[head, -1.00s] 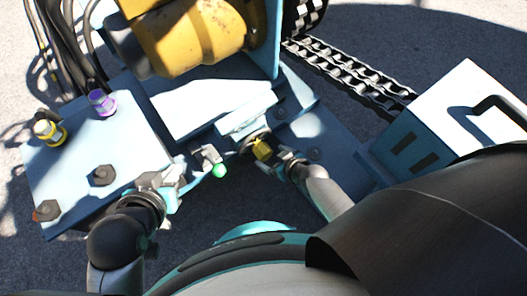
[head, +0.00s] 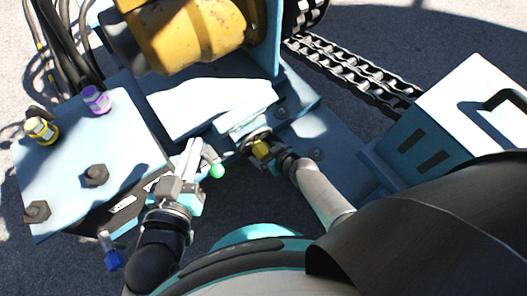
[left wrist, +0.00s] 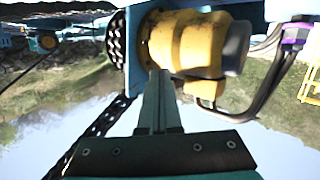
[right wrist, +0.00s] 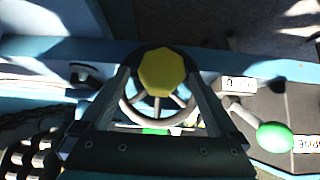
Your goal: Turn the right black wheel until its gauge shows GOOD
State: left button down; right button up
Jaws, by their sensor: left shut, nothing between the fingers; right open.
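A spoked wheel with a yellow hub (right wrist: 163,72) sits between the two fingers of my right gripper (right wrist: 159,84) in the right wrist view. Its rim looks grey in the light. The fingers are open, one on each side of the hub; contact is unclear. In the head view, my right gripper (head: 273,157) is at this yellow hub (head: 261,148), and the rim is mostly hidden. A small white gauge window (right wrist: 237,84) lies right of the wheel; its text is unreadable. My left gripper (head: 190,160) is shut and empty, near a green-knobbed lever (head: 216,171).
The green knob (right wrist: 275,137) also shows in the right wrist view. A blue box (head: 85,150) with yellow and purple caps stands left. A blue knob (head: 113,261) is low left. A yellow motor (head: 195,35) is behind, chains (head: 350,70) and a white-topped box (head: 460,105) right.

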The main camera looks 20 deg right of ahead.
pick_arm(q)
jog(key=shift+s+d+r+n+t+h+b, duration=0.15)
jog(key=shift+s+d+r+t+h+b, duration=0.15)
jog(key=shift+t, duration=0.25)
jog(key=shift+s+d+r+n+t+h+b, duration=0.1)
jog(key=shift+s+d+r+n+t+b, duration=0.1)
jog(key=shift+r+t, duration=0.25)
pick_arm(e)
jog(key=shift+x, duration=0.9)
grip_shut()
